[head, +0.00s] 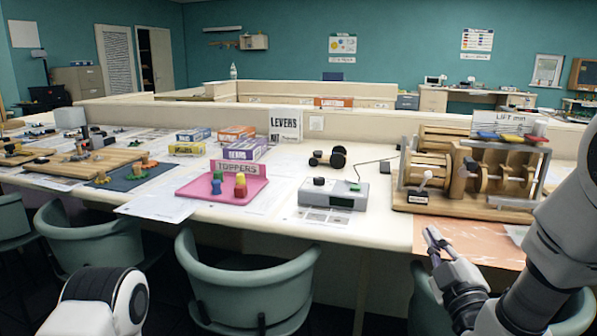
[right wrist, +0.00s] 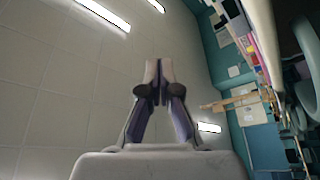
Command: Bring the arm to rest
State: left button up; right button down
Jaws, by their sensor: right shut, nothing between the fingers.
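My right gripper (head: 434,240) is in front of the table's front edge at the right of the head view, below the wooden lever machine. It points up and to the left. In the right wrist view the gripper (right wrist: 158,80) is shut, its fingertips together with nothing between them, against the ceiling and wall. The right arm comes in from the right edge. A white rounded part of my left arm shows at the bottom left of the head view. The left gripper is not in view.
The long white table (head: 385,215) holds a wooden lever machine (head: 470,170), a grey box device (head: 333,193), a pink tray (head: 205,190) and several small boxes. Green chairs (head: 245,275) stand along its front. An orange-brown sheet (head: 470,243) lies at the table's front right.

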notch_tip(320, 180, down, 24)
jog(key=s+g, duration=0.3)
jog(key=g, duration=0.3)
jog(key=s+f+m+g, duration=0.1)
jog(key=s+f+g, duration=0.1)
jog(key=s+f, duration=0.3)
jog(key=s+f+m+g, duration=0.1)
jog(key=s+f+g, duration=0.15)
jog(key=f, duration=0.45)
jog(key=s+f+m+g+h, duration=0.1)
jog(key=s+f+m+g, duration=0.4)
jog(key=s, duration=0.5)
jog(key=s+f+m+g, duration=0.2)
jog(key=s+f+g, duration=0.35)
jog(key=s, duration=0.55)
pick_arm(q)
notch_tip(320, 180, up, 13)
jog(key=p, duration=1.3)
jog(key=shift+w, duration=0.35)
pick_arm(e)
notch_tip(320, 180, up, 13)
jog(key=m, duration=0.2)
jog(key=shift+s+d+f, duration=0.15)
jog(key=shift+s+d, duration=0.3)
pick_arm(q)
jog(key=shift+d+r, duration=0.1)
